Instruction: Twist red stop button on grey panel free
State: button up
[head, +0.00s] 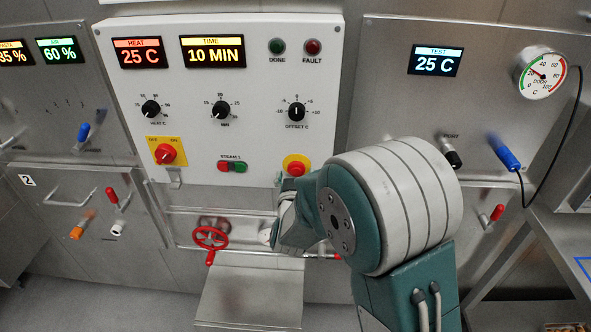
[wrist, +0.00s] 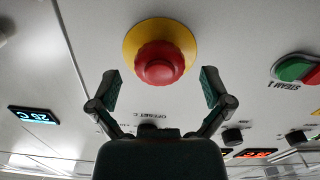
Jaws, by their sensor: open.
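The red stop button (head: 297,168) sits on a yellow round base at the lower right of the light grey panel (head: 230,120) in the head view. In the wrist view the red button (wrist: 160,64) stands out from its yellow base (wrist: 131,42), large and near the top middle. My gripper (wrist: 162,88) is open, one finger on each side just below the button in the picture, and nothing is between the pads. I see no contact with the button. In the head view my arm hides most of my gripper, just below the button.
On the panel are a red-and-yellow rotary switch (head: 166,153), several black knobs, and a green-and-red steam button pair (head: 232,166), which also shows in the wrist view (wrist: 297,70). A red handwheel (head: 210,238) and a metal shelf (head: 250,296) are below the panel.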

jog(key=shift+w, duration=0.75)
